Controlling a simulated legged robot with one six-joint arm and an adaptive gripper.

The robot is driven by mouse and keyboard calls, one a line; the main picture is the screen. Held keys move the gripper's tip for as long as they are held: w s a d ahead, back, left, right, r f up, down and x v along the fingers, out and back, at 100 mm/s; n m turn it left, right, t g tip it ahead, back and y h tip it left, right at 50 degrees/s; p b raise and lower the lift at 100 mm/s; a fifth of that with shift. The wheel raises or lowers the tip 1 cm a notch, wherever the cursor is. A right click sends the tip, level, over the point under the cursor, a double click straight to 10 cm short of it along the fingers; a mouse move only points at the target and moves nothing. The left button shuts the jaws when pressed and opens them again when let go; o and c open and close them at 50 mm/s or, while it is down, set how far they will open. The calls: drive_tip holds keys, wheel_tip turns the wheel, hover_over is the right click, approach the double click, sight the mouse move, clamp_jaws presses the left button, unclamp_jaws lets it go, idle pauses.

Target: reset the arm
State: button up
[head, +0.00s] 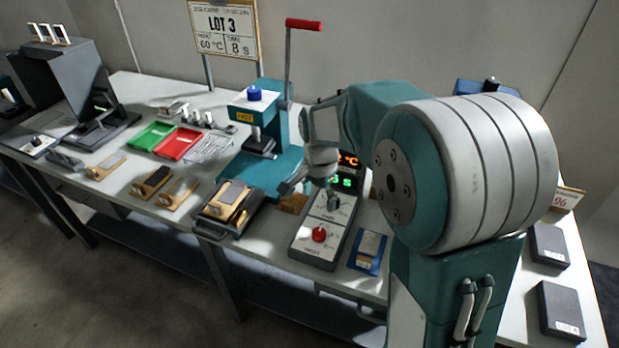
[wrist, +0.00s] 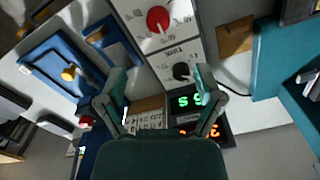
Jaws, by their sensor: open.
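My gripper (head: 314,186) is open and empty above the control box (head: 316,250), at the end of my bent arm. In the wrist view its two fingers (wrist: 158,82) stand apart, with the box between and beyond them. The box has a red knob (head: 319,234) and a black knob (wrist: 182,71). I cannot tell whether a fingertip touches the box.
A teal press (head: 262,165) with a red-handled lever (head: 303,25) stands behind left. A "LOT 3" sign (head: 223,32) reads 60 °C, 8 s. Green (head: 153,136) and red (head: 178,144) trays lie left. A blue holder (head: 368,253) sits right of the box; dark blocks (head: 561,310) lie far right.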

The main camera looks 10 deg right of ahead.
drive_tip(key=shift+r, duration=0.1)
drive_tip(key=s+r+n+t, duration=0.2)
drive_tip(key=s+r+n, duration=0.3)
drive_tip(key=s, duration=0.5)
drive_tip(key=s+r+n+t, duration=0.3)
drive_tip(key=s+r+n, duration=0.3)
drive_tip(key=s, duration=0.5)
drive_tip(key=shift+t, duration=0.3)
